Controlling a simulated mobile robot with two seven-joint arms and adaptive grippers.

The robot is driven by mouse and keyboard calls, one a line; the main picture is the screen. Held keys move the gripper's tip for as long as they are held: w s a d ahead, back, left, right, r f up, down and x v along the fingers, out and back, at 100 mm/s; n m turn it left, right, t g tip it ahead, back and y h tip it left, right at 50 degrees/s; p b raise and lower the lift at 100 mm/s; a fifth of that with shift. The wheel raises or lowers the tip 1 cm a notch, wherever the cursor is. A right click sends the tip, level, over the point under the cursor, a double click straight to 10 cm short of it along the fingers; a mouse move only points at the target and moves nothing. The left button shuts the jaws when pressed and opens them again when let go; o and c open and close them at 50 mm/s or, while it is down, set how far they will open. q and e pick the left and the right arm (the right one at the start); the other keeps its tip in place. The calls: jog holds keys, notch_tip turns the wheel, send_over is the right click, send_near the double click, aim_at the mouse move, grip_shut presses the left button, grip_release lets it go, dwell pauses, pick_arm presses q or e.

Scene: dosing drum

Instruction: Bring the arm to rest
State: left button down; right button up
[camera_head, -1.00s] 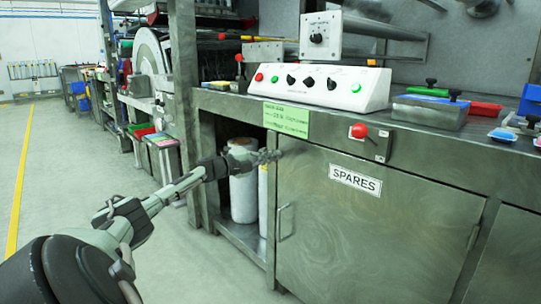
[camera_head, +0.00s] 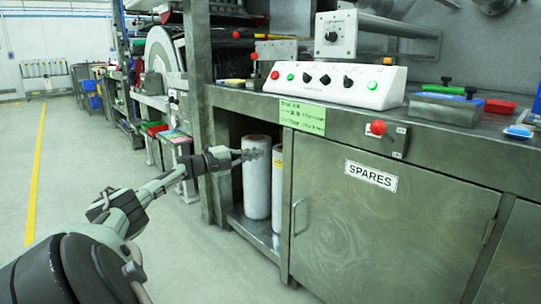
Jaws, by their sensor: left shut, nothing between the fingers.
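My left arm comes in from the lower left and reaches toward the steel cabinet. My left gripper (camera_head: 254,154) is shut and empty. In the picture it overlaps the upper part of a white roll (camera_head: 257,185) in the cabinet's open bay; I cannot tell whether it touches anything. My right gripper is not in view.
The steel cabinet has a door marked SPARES (camera_head: 372,176) with a red knob (camera_head: 378,128) above it. A white control box (camera_head: 338,85) and a grey tray (camera_head: 445,109) stand on the counter. The floor (camera_head: 85,160) at the left is clear.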

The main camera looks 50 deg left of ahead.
pick_arm(q)
jog(key=shift+s+a, duration=0.45)
jog(key=shift+s, duration=0.1)
